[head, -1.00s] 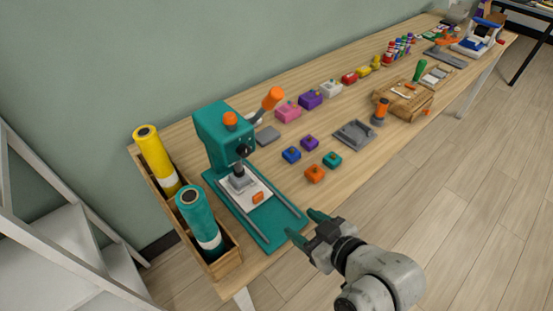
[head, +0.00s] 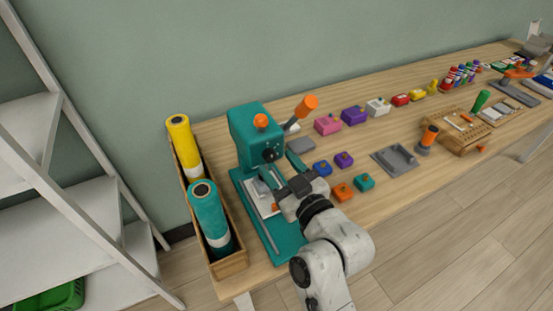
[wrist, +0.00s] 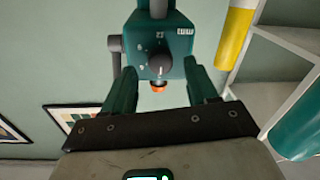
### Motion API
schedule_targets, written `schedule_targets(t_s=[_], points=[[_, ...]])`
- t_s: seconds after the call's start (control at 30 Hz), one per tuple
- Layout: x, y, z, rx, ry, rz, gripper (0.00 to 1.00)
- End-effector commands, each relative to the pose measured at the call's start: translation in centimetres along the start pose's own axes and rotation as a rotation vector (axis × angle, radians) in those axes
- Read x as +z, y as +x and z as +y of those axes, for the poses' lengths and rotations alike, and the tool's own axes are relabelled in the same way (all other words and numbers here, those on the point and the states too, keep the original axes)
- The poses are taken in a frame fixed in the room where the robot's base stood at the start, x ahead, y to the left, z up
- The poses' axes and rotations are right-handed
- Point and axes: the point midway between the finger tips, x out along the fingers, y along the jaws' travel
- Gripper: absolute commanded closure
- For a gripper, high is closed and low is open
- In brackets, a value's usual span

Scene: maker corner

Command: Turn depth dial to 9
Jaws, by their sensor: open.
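Part of the press base is hidden behind my gripper.
A wooden tray (head: 229,264) with yellow and teal rolls stands left of the press. The press's orange-tipped lever (head: 306,106) sticks out to the right. Several small coloured blocks and a grey tray (head: 396,160) lie to the right. A white shelf (head: 85,185) stands at left.

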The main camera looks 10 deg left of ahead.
Motion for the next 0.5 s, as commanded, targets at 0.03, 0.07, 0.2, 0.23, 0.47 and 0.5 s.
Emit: schedule_targets(t_s=[0.03,0.07,0.2,0.23,0.47,0.5], points=[[-0.1,0.6,0.0,0.000,0.000,0.000,0.42],[-0.1,0.9,0.0,0.000,-0.001,0.000,0.42],[0.0,1.7,0.0,0.000,-0.001,-0.001,0.42],[0.0,1.7,0.0,0.001,-0.001,-0.001,0.42],[0.0,1.8,0.0,0.001,0.000,-0.001,0.42],[0.0,1.8,0.0,0.001,0.000,-0.001,0.43]])
